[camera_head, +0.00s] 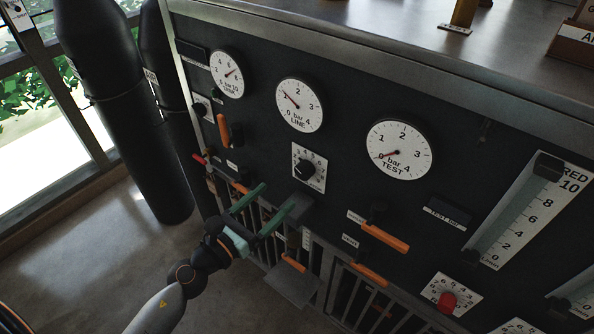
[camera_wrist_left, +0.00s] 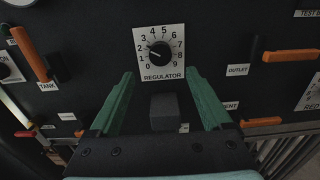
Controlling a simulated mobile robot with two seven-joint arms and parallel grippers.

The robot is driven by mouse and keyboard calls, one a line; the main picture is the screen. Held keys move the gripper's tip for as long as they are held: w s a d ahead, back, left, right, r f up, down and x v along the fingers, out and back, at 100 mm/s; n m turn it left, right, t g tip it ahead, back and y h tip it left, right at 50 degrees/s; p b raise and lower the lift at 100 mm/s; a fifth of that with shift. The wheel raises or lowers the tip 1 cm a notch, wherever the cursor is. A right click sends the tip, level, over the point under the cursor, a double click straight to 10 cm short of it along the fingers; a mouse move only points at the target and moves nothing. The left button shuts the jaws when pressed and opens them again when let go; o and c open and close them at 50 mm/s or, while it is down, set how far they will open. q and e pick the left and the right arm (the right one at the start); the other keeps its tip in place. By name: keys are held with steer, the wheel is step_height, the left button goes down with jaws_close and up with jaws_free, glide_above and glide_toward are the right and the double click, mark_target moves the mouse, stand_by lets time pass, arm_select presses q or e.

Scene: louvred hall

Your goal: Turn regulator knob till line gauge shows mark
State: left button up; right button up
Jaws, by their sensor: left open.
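The regulator knob (camera_head: 305,169) is black on a white numbered plate, below the line gauge. It also shows in the wrist view (camera_wrist_left: 160,53), its pale pointer line toward about 2. The line gauge (camera_head: 299,105) is a white round dial; its needle points up-left, near 1. I cannot make out a separate mark on it. My left gripper (camera_head: 279,196) has green fingers, is open and empty, and is apart from the knob, below and left of it. In the wrist view the fingertips (camera_wrist_left: 160,73) lie on either side below the plate. My right gripper is not in view.
Orange handles stick out at the tank (camera_head: 223,131), outlet (camera_head: 385,237) and vent (camera_head: 370,275). A red knob (camera_head: 447,302) sits lower right. Dark cylinders (camera_head: 120,120) stand left.

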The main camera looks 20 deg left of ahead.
mark_target(301, 174)
arm_select(q)
steer(key=shift+p+x, duration=0.85)
steer(key=shift+x, duration=4.15)
jaws_close()
steer(key=shift+f, duration=0.1)
